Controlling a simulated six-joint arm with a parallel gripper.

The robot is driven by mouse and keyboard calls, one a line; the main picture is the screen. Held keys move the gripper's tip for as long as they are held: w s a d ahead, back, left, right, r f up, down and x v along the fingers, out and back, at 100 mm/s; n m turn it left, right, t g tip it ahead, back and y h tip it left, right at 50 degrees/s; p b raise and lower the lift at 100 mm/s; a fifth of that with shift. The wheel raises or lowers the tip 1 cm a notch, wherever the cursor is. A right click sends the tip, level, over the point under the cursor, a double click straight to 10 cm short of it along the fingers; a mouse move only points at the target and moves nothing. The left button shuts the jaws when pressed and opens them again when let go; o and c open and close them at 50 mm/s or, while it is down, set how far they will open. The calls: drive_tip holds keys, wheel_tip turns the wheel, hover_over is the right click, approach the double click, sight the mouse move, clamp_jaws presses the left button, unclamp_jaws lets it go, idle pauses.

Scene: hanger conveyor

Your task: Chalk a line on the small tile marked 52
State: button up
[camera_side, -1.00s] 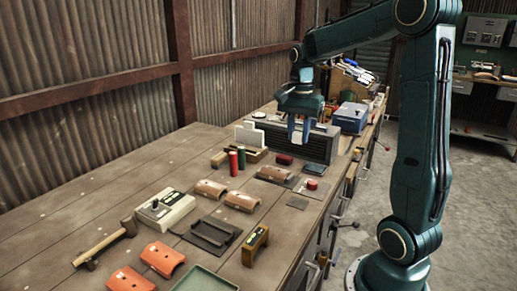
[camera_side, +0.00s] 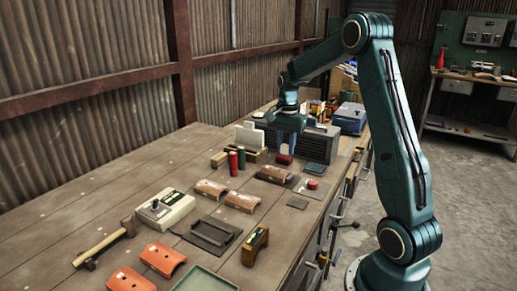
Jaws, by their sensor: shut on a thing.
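My gripper (camera_side: 285,150) points down at the back of the bench. Its two fingers are around the top of a small dark red block (camera_side: 284,160), which rests on the bench. Curved brown tiles (camera_side: 211,189) (camera_side: 241,202) lie at mid-bench, and another brown tile (camera_side: 272,174) lies on a dark plate just in front of my gripper. Orange curved tiles (camera_side: 162,257) (camera_side: 130,280) lie at the front. No number can be read on any tile, so I cannot tell which is 52. I cannot make out any chalk line.
A dark ribbed box (camera_side: 318,146) stands close behind my gripper. Red and green cylinders (camera_side: 233,163) stand to the left. The left bench is mostly clear.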

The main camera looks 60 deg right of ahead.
sight(284, 172)
drive_tip(key=shift+f, duration=0.15)
drive_tip(key=shift+f, duration=2.75)
drive_tip(key=shift+f, duration=0.65)
drive_tip(key=shift+w, duration=0.8)
drive_tip(key=shift+s, duration=0.15)
idle(0.4)
drive_tip(key=shift+s, duration=0.5)
drive_tip(key=shift+s+f, duration=0.1)
drive_tip(key=shift+s, duration=0.15)
drive_tip(key=shift+w, duration=0.15)
